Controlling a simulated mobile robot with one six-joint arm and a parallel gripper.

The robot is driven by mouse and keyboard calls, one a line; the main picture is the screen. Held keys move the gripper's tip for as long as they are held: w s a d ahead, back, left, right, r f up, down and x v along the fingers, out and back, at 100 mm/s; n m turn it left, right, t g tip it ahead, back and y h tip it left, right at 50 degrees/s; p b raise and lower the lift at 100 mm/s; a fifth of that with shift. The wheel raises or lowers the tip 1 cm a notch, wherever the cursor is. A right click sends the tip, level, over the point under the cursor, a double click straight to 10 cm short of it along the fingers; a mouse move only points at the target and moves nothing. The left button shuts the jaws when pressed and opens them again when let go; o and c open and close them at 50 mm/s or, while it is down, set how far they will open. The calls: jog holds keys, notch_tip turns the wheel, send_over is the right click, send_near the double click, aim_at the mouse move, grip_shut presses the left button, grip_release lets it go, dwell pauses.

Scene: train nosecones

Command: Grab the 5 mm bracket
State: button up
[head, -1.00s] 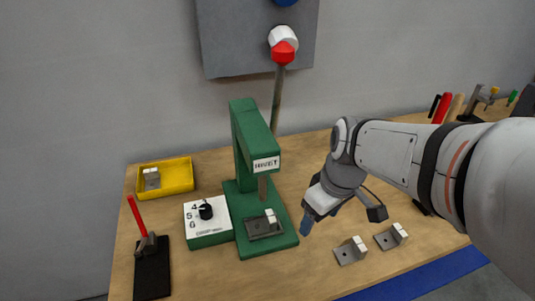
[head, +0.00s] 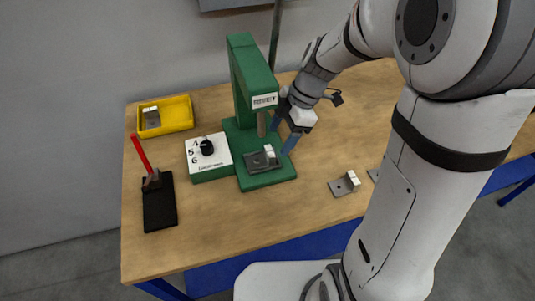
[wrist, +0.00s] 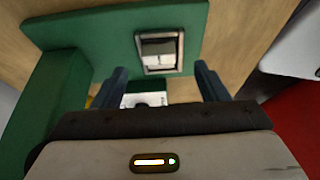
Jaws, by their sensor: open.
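Several grey brackets with white blocks are in view; I cannot read a size on any. One bracket (head: 270,153) sits in the fixture on the green press base (head: 279,176); it also shows in the wrist view (wrist: 158,48). Another bracket (head: 345,184) lies on the bench at right, with one more (head: 373,174) partly hidden by my arm. A further bracket (head: 151,117) is in the yellow bin (head: 177,113). My gripper (head: 281,134) is open and empty, with blue fingers at the right side of the press. In the wrist view its fingers (wrist: 164,82) are spread, with the fixture bracket beyond the tips.
The green press column (head: 250,75) stands close beside my gripper. A white dial box (head: 207,167) marked 4, 5, 6 adjoins the press. A black stand with a red handle (head: 143,152) is at left. The front of the bench (head: 230,222) is clear.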

aim_at(272, 150)
jog(key=p+x, duration=0.1)
jog(key=x, duration=0.4)
jog(key=shift+a+f, duration=0.1)
jog(key=shift+f, duration=0.1)
jog(key=shift+w, duration=0.1)
jog(key=c, duration=1.2)
jog(key=shift+o, duration=0.2)
jog(key=shift+r, duration=0.2)
